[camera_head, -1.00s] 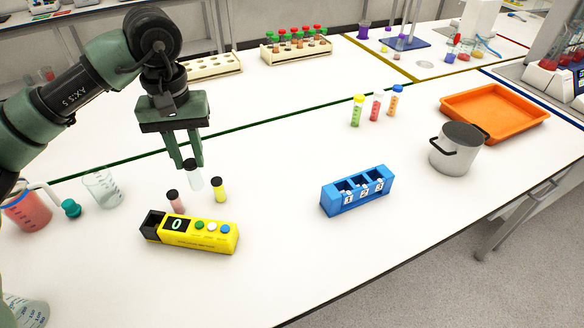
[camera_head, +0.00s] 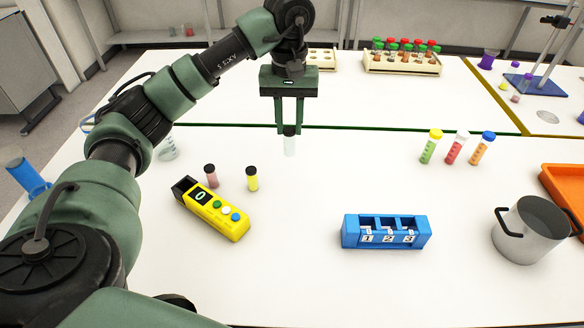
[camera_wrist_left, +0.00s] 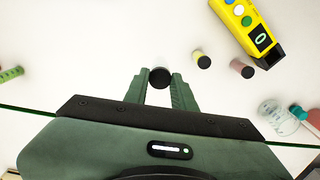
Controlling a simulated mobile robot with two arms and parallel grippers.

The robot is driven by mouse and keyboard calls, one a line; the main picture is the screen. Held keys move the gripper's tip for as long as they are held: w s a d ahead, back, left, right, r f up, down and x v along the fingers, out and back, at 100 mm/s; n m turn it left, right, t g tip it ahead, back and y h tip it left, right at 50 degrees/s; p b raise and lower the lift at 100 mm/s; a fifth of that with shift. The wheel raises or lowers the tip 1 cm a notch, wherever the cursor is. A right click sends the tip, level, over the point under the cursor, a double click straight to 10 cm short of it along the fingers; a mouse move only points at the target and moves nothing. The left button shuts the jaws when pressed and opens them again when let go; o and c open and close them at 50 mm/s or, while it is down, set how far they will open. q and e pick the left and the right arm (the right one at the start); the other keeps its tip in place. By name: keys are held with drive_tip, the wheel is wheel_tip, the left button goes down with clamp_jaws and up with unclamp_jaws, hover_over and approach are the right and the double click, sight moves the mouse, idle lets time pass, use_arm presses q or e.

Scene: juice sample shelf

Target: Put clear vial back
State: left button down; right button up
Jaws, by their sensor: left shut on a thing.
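My left gripper (camera_head: 290,128) is shut on the black cap of the clear vial (camera_head: 290,146), which hangs upright beneath the fingers. In the left wrist view the vial's dark cap (camera_wrist_left: 160,77) sits between the two fingertips. A vial with yellow liquid (camera_head: 252,180) and a vial with reddish liquid (camera_head: 211,176), both black-capped, stand on the white table to the left of and nearer than the held vial. My right gripper is not in view.
A yellow device (camera_head: 217,212) with a display and buttons lies near the two vials. A blue rack (camera_head: 386,244) with slots numbered 1, 2, 3 stands front right. A metal pot (camera_head: 530,240), an orange tray (camera_head: 568,195) and three colour-capped tubes (camera_head: 455,150) are further right.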

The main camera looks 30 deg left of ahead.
sight(290, 153)
use_arm(q)
wheel_tip(290, 153, down, 9)
drive_tip(key=shift+d+r+p, duration=0.1)
drive_tip(key=shift+p, duration=0.85)
wheel_tip(290, 153, down, 4)
drive_tip(key=shift+d+r+p, duration=0.1)
drive_tip(key=shift+p, duration=0.4)
drive_tip(key=shift+w, duration=0.1)
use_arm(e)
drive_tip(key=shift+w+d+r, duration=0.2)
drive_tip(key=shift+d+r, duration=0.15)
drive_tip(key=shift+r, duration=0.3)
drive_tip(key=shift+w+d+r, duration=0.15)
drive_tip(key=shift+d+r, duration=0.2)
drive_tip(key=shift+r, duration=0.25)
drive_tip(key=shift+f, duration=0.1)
use_arm(q)
drive_tip(key=shift+f+b, duration=0.2)
drive_tip(key=shift+b, duration=0.1)
drive_tip(key=c, duration=1.2)
unclamp_jaws()
drive_tip(key=shift+o, duration=0.2)
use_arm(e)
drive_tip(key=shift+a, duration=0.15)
use_arm(q)
drive_tip(key=shift+r, duration=0.1)
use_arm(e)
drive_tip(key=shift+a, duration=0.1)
